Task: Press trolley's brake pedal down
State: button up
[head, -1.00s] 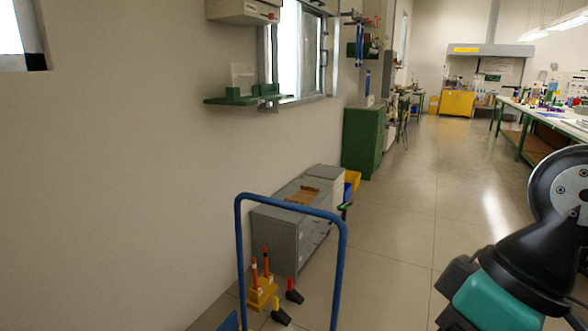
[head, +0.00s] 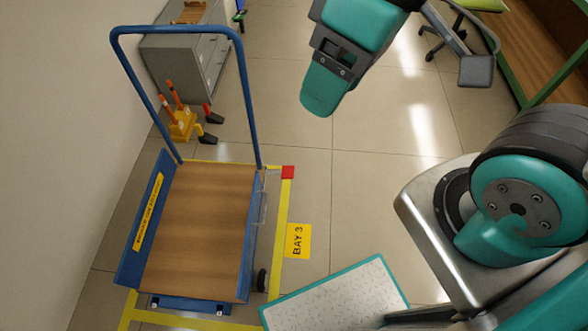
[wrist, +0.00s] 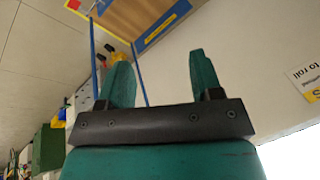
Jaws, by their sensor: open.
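The trolley (head: 197,225) stands at the left in the head view, with a brown wooden deck and a tall blue push handle (head: 245,90). A dark wheel (head: 261,280) shows at its right side.
The wall is close on the left. Floor right of the bay is clear.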

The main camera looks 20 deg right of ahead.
aim_at(288, 172)
jog(key=z, duration=0.05)
jog(key=k, duration=0.65)
jog(key=z, duration=0.7)
jog(key=i, duration=1.1)
jog(key=u, duration=0.5)
jog(key=i, duration=0.4)
jog(key=u, duration=0.55)
